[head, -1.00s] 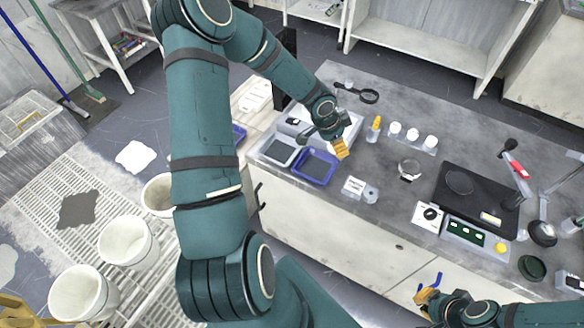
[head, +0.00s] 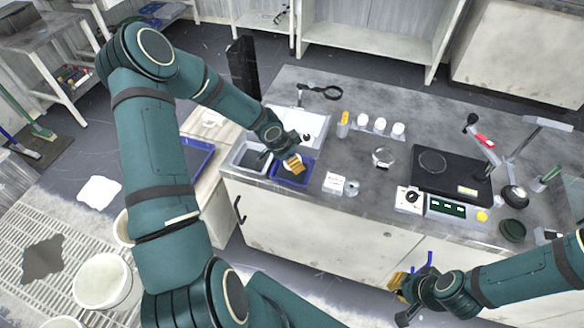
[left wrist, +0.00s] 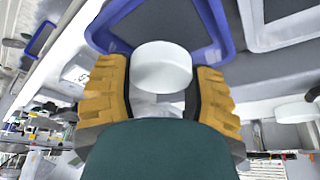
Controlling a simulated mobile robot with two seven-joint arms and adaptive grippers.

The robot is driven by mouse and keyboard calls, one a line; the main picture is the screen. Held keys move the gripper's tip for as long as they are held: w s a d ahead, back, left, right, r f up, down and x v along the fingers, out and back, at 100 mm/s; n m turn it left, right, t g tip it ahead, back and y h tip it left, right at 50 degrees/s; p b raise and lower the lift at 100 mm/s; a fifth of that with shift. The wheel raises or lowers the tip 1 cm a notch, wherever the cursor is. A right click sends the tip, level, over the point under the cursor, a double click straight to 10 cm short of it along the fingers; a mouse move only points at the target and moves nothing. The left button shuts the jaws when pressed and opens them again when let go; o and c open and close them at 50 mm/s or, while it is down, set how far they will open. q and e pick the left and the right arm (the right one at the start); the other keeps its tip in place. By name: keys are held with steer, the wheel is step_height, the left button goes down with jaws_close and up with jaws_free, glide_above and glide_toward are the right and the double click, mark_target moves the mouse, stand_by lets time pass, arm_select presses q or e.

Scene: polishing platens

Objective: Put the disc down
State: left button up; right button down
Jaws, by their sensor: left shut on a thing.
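My left gripper (head: 297,165) is over the blue-rimmed tray (head: 290,182) at the left end of the bench. In the left wrist view its yellow fingers (left wrist: 158,100) are shut on a white round disc (left wrist: 163,64). The tray's blue rim (left wrist: 213,24) and dark grey inside lie beyond the disc. I cannot tell whether the disc touches the tray. My right gripper (head: 401,284) is low in front of the bench, with a blue part (head: 424,264) beside it; its opening is unclear.
A white-rimmed tray (head: 240,157) stands left of the blue one. White jars (head: 380,124), a glass dish (head: 383,157) and a black plate (head: 455,172) are farther right. Bare bench top lies between.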

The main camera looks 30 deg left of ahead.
arm_select(q)
steer(key=shift+f+b, duration=0.5)
steer(key=shift+f, duration=1.15)
steer(key=shift+f, duration=0.1)
steer(key=o, duration=0.9)
steer(key=shift+f, duration=0.1)
